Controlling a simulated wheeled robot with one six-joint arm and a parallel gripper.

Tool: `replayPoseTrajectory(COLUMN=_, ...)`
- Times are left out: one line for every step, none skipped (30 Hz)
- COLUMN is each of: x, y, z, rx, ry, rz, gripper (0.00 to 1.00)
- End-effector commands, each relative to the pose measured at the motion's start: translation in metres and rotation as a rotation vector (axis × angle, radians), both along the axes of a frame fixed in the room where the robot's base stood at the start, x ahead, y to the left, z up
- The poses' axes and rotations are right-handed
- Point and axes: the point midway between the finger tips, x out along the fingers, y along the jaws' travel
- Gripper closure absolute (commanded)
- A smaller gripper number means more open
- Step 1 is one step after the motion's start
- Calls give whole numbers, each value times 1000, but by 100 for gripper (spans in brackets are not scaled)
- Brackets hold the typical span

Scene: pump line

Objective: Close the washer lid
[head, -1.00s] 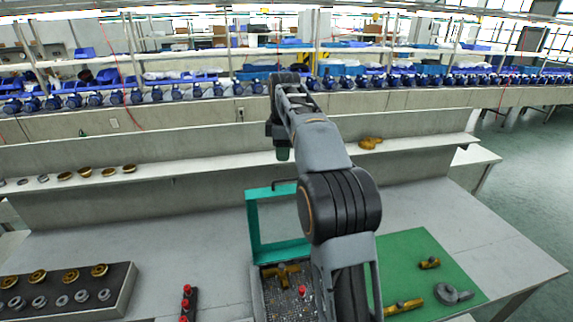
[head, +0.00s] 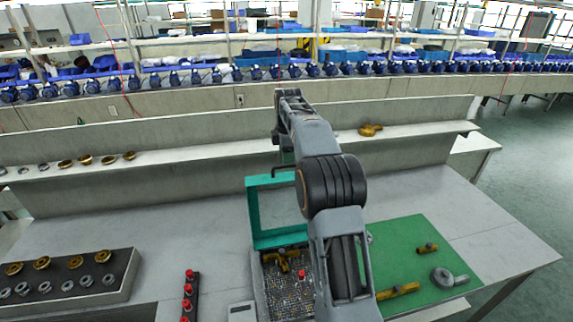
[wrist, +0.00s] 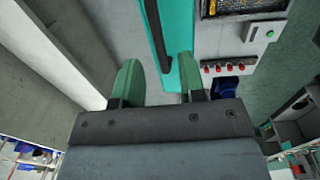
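The washer's teal lid (head: 254,215) stands open and upright at the back of its basin in the head view. The basin (head: 262,299) holds brass fittings (head: 284,259) and a small red-topped part. A dark bar handle (wrist: 155,38) runs along the teal lid (wrist: 180,25) in the wrist view; its bent end also shows at the lid's top in the head view. My gripper (wrist: 160,75) is open, its green fingers apart, with the bar's end between or just beyond them. I cannot tell whether they touch. In the head view my arm largely hides the gripper.
A green mat (head: 408,262) with brass and grey parts lies right of the washer. A rack of red-topped pieces (head: 188,290) and a dark tray of rings (head: 125,280) lie left. A low wall with a shelf (head: 215,148) stands behind.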

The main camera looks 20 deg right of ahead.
Motion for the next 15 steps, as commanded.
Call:
replayPoseTrajectory(x=0, y=0, z=-7, rx=1, ry=3, rz=0, gripper=62)
replayPoseTrajectory(x=0, y=0, z=-11, rx=0, ry=2, rz=0, gripper=62)
replayPoseTrajectory(x=0, y=0, z=-15, rx=0, ry=2, rz=0, gripper=62)
replayPoseTrajectory(x=1, y=0, z=-18, rx=0, ry=2, rz=0, gripper=62)
replayPoseTrajectory(x=1, y=0, z=-21, rx=0, ry=1, rz=0, gripper=62)
replayPoseTrajectory(x=1, y=0, z=-24, rx=0, ry=2, rz=0, gripper=62)
replayPoseTrajectory(x=1, y=0, z=-26, rx=0, ry=2, rz=0, gripper=62)
replayPoseTrajectory(x=1, y=0, z=-28, rx=0, ry=1, rz=0, gripper=62)
replayPoseTrajectory(x=2, y=0, z=-29, rx=0, ry=0, rz=0, gripper=62)
replayPoseTrajectory(x=2, y=0, z=-30, rx=0, ry=0, rz=-1, gripper=62)
replayPoseTrajectory(x=2, y=0, z=-31, rx=0, ry=0, rz=-1, gripper=62)
replayPoseTrajectory(x=2, y=0, z=-32, rx=0, ry=0, rz=-1, gripper=62)
replayPoseTrajectory(x=2, y=0, z=-33, rx=0, ry=0, rz=-1, gripper=62)
replayPoseTrajectory(x=2, y=0, z=-33, rx=0, ry=0, rz=-1, gripper=62)
replayPoseTrajectory(x=2, y=0, z=-33, rx=0, ry=0, rz=-1, gripper=62)
